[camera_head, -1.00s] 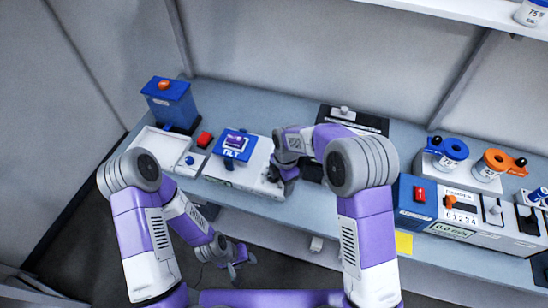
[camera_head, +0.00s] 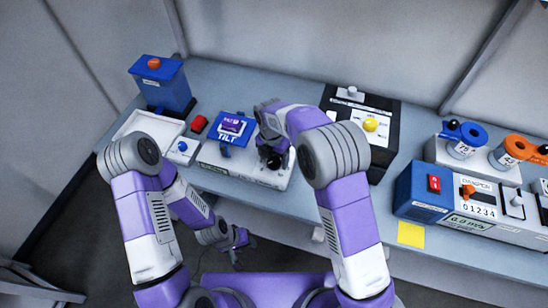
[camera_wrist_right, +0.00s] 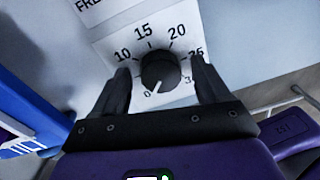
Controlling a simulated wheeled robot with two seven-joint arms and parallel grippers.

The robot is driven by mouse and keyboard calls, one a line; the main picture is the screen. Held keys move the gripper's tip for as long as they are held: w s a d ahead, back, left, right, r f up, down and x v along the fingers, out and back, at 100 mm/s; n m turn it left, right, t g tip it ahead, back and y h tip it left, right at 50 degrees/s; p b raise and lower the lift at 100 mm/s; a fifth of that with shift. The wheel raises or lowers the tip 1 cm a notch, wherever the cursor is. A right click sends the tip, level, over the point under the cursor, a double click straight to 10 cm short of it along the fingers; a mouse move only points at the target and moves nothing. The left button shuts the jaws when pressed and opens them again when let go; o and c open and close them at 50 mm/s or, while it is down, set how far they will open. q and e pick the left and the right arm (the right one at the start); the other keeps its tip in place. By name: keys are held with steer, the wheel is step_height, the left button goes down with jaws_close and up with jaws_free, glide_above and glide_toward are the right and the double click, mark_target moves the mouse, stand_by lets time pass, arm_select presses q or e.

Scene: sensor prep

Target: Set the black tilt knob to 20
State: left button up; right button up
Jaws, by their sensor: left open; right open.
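The black tilt knob (camera_wrist_right: 160,70) shows in the right wrist view on a white dial with numbers 10, 15, 20 and 25. Its white pointer line points down and slightly left, near the 0 mark. My right gripper (camera_wrist_right: 161,88) is open, with one dark finger on each side of the knob; I cannot tell whether they touch it. In the head view my right gripper (camera_head: 273,158) is over the right end of the white box (camera_head: 215,157) with the blue TILT display (camera_head: 232,128). My left gripper (camera_head: 236,246) is open and empty, low in front of the bench.
A blue box with an orange button (camera_head: 163,85), a white tray (camera_head: 150,127) and a red button (camera_head: 199,124) stand left. Further right is a counter unit (camera_head: 478,210).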

steer(key=c, duration=1)
steer(key=shift+c, duration=0.2)
